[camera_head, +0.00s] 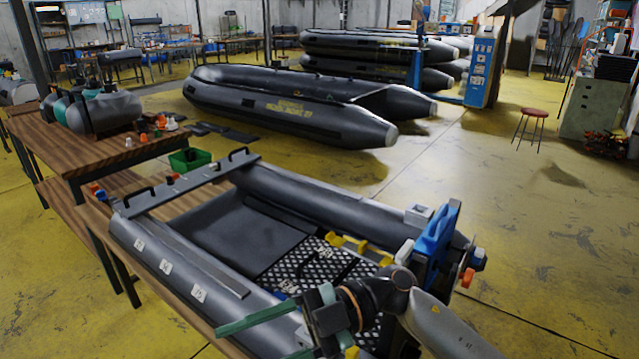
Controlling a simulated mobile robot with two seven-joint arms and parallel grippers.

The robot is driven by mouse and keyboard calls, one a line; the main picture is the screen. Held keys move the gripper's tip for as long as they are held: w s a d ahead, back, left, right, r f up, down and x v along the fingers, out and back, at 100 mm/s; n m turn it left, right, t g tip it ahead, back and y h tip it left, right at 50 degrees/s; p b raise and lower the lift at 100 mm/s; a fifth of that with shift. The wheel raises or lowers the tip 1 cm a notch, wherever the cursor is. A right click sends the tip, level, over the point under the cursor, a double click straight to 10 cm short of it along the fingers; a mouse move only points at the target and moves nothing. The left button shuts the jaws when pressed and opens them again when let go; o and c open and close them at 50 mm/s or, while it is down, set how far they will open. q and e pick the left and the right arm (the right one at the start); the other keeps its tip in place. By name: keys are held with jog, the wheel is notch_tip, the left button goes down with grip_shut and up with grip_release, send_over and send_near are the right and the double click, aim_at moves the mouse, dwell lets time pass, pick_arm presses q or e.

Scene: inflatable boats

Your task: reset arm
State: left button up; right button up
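My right gripper (250,345) reaches in from the lower right, over the near end of a grey inflatable boat (185,262). Its two green fingers point left and stand apart, with nothing seen between them. The lower finger is partly cut off by the bottom edge. The dark wrist and grey arm link hide part of the boat's near end. My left gripper is not in view.
The boat lies on a wooden table, with a blue motor-like part (436,235) at its right end. A green bin (189,160) and grey tanks (105,110) are at left. A larger boat (290,105) lies behind. Floor at right is mostly free, with a red stool (533,113).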

jog(key=w+d+r+m+t+y+p, duration=0.1)
jog(key=w+d+m+t+y, duration=0.2)
jog(key=m+t, duration=0.5)
jog(key=w+d+m+t+y+p, duration=0.1)
jog(key=w+d+m+t+y, duration=0.15)
jog(key=w+m+t, duration=0.5)
jog(key=s+d+f+m+t+h+p, duration=0.1)
jog(key=d+f+m+t+h, duration=0.1)
jog(key=d+f+m+h, duration=0.2)
jog(key=s+d+f+m+t+h+p, duration=0.1)
jog(key=d+f+m+t+h, duration=0.2)
jog(key=f+h, duration=0.4)
jog(key=s+d+f+m+t+h+p, duration=0.1)
jog(key=d+f+m+h, duration=0.4)
jog(key=f, duration=0.5)
jog(key=shift+s+d+f+m+t, duration=0.15)
jog(key=shift+s+d+m+t, duration=0.1)
jog(key=shift+d+t, duration=0.25)
jog(key=shift+s+d+f+m+t, duration=0.2)
jog(key=shift+d+t, duration=0.15)
jog(key=shift+d, duration=0.2)
jog(key=s+d+f+g+h+p, duration=0.1)
jog(key=s+d+f+g+h, duration=0.2)
jog(key=s+f, duration=0.7)
jog(key=s+d+g, duration=0.2)
jog(key=shift+s+d+f+m+g, duration=0.3)
jog(key=shift+s+f+m+g, duration=0.05)
jog(key=shift+f+m+g, duration=0.05)
